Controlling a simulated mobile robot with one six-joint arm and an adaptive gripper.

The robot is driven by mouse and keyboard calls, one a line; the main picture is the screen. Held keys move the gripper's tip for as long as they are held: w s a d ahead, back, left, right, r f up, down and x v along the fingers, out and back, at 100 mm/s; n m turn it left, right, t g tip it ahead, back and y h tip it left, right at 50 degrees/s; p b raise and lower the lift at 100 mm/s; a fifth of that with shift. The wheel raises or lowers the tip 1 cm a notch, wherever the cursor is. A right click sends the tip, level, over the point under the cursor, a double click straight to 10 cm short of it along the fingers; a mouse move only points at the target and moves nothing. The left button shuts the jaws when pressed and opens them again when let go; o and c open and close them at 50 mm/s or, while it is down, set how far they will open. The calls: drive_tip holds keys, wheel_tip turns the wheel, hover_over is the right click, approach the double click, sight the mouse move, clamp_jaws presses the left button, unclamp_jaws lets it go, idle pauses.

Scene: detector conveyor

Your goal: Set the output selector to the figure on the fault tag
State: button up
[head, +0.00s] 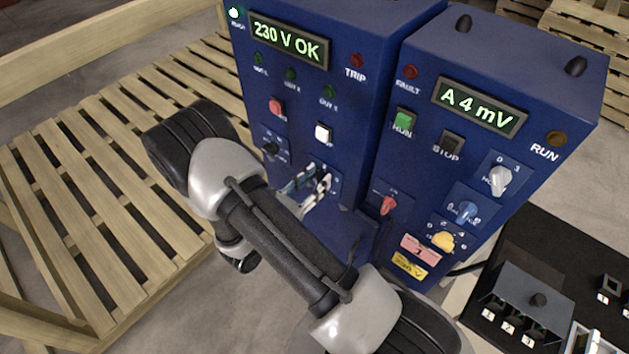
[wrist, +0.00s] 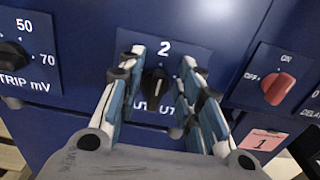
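In the wrist view a black selector knob (wrist: 155,88) sits on a blue plate with a 2 printed above it. The lettering below it is partly hidden and looks like part of "OUTPUT". The knob appears upright towards the 2. My gripper (wrist: 157,75) is open, with one finger on each side of the knob and a gap on both sides. In the head view my gripper (head: 306,187) is at the lower front of the left blue cabinet and hides the knob.
A red DELAY-side switch (wrist: 279,89) is right of my gripper, and a TRIP mV knob (wrist: 10,55) is left. A yellow tag (head: 409,266) hangs under the pink one. The right cabinet (head: 440,160) carries several knobs. A wooden pallet (head: 100,180) lies left.

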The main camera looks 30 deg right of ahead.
drive_tip(key=shift+c, duration=0.5)
clamp_jaws()
drive_tip(key=shift+n, duration=0.3)
drive_tip(key=n+p, duration=0.1)
drive_tip(key=n, duration=0.1)
drive_tip(key=w+n+p, duration=0.1)
drive_tip(key=n, duration=0.2)
drive_tip(key=shift+a+f, duration=0.1)
drive_tip(key=shift+a, duration=0.1)
drive_tip(key=n, duration=0.2)
drive_tip(key=n+p, duration=0.1)
drive_tip(key=n, duration=0.3)
drive_tip(key=shift+w+a+f, duration=0.1)
drive_tip(key=shift+w+f, duration=0.25)
drive_tip(key=shift+f, duration=0.05)
drive_tip(key=shift+n, duration=0.3)
drive_tip(key=shift+o, duration=0.5)
unclamp_jaws()
